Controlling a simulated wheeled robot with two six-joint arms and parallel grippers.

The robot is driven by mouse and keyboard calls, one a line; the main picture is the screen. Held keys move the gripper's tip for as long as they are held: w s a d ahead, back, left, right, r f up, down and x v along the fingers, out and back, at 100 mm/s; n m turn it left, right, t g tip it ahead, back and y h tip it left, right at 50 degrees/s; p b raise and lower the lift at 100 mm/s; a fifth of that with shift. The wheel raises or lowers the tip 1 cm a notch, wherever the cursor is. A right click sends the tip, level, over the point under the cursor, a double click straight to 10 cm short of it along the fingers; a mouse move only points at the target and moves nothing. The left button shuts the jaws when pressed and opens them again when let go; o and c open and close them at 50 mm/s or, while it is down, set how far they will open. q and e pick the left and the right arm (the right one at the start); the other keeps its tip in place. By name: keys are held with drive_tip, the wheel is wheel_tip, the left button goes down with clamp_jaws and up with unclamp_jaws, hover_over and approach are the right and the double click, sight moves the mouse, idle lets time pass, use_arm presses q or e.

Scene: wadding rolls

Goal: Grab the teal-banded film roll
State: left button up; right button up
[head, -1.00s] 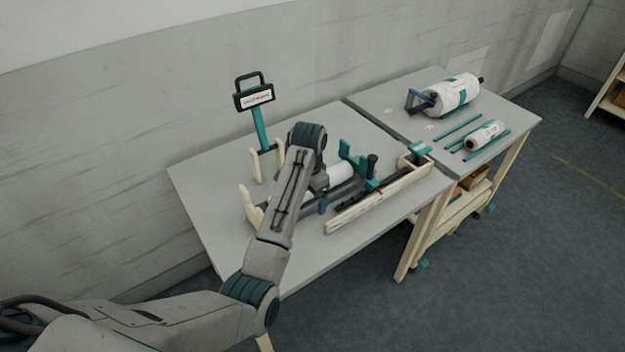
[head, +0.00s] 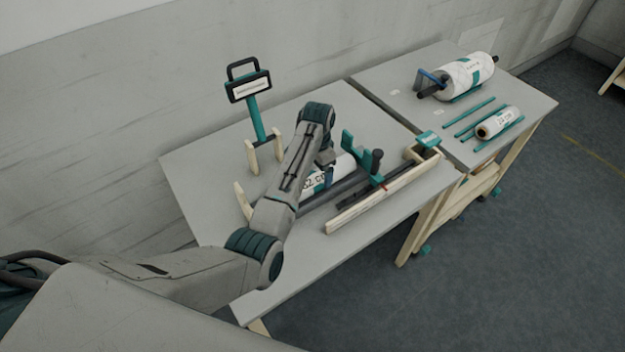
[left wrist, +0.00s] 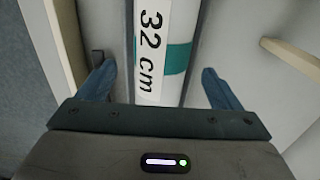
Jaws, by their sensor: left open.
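A white film roll (head: 345,164) marked 32 cm lies on the near table, partly hidden behind my left arm in the head view. In the left wrist view the same roll (left wrist: 151,75) shows its label and a teal band on its right side. My left gripper (left wrist: 160,84) is open, with one blue finger on each side of the roll. Gaps show between both fingers and the roll. In the head view the left gripper (head: 326,172) is at the roll, mostly hidden by its own wrist. My right gripper is not in view.
A wooden rail (head: 385,195) with teal and black fittings lies along the table's front. A teal-posted sign (head: 250,87) stands at the back. The far table holds a large white roll (head: 457,79) with a teal band, a smaller roll (head: 500,121) and teal rods (head: 474,117).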

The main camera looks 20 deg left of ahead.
sight(316, 173)
use_arm(q)
drive_tip(key=shift+s+a+f+p, duration=0.15)
drive_tip(key=shift+f+p, duration=0.3)
drive_tip(key=shift+f, duration=1.35)
drive_tip(key=shift+c, duration=1.4)
drive_tip(key=c, duration=1.1)
drive_tip(key=shift+c, duration=1.4)
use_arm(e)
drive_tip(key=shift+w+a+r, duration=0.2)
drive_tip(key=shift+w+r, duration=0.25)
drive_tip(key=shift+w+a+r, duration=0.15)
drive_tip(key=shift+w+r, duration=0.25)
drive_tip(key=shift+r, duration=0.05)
